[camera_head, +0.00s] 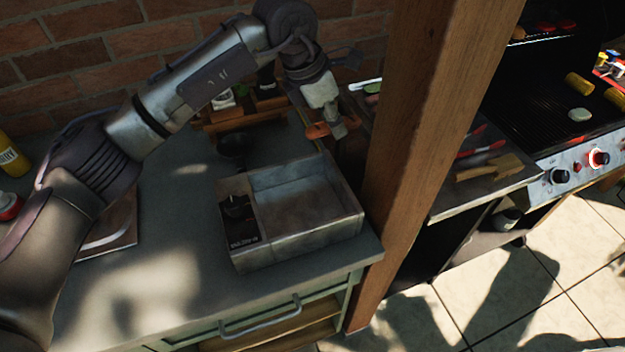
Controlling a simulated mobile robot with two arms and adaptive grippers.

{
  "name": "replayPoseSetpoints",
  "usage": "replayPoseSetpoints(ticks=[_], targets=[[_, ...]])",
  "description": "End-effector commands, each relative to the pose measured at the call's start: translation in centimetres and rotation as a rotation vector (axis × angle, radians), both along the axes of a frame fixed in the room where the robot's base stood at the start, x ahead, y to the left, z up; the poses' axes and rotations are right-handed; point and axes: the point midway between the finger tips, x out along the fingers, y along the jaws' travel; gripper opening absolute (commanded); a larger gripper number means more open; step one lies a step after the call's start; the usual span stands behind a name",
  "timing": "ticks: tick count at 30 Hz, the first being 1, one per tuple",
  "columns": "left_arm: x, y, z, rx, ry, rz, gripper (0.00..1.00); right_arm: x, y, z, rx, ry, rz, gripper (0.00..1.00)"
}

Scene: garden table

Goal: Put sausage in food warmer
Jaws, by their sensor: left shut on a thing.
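The food warmer (312,243) is a grey metal open-topped box on the counter, with a dark control panel and knob on its left side. Its visible inside is empty. My left gripper (338,128) hangs from the arm above and behind the warmer's back right corner. It is shut on a reddish-brown sausage (318,131), which pokes out to the left of the fingers. The sausage is above the warmer's rim and apart from it. Part of the sausage is hidden by the fingers. My right gripper is not in view.
A wooden post (430,140) stands close to the right of the warmer. A wooden rack (245,115) and a dark bowl (234,146) are behind it. A grill (545,115) with food is at the right.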

Motion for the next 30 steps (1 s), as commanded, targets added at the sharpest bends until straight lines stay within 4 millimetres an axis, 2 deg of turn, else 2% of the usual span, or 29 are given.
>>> replayPoseSetpoints(ticks=[6, 9, 13, 15, 21, 30], targets=[[-3.8, 3.0, -2.5, 0.001, 0.004, 0.000, 0.00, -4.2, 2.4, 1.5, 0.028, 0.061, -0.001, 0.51], [-5.6, 4.4, -3.8, 0.001, 0.005, 0.000, 0.00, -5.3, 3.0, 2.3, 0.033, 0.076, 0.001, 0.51], [-7.5, 5.8, -5.3, 0.001, 0.003, 0.001, 0.00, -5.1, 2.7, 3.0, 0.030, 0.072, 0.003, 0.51], [-8.2, 6.3, -5.9, 0.001, 0.003, 0.001, 0.00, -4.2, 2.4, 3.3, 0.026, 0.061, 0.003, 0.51], [-8.8, 6.7, -6.8, 0.000, 0.003, 0.001, 0.00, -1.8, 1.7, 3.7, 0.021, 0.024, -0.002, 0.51], [-8.8, 6.7, -10.4, 0.001, 0.003, 0.000, 0.00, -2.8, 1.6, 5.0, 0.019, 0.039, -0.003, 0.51]])
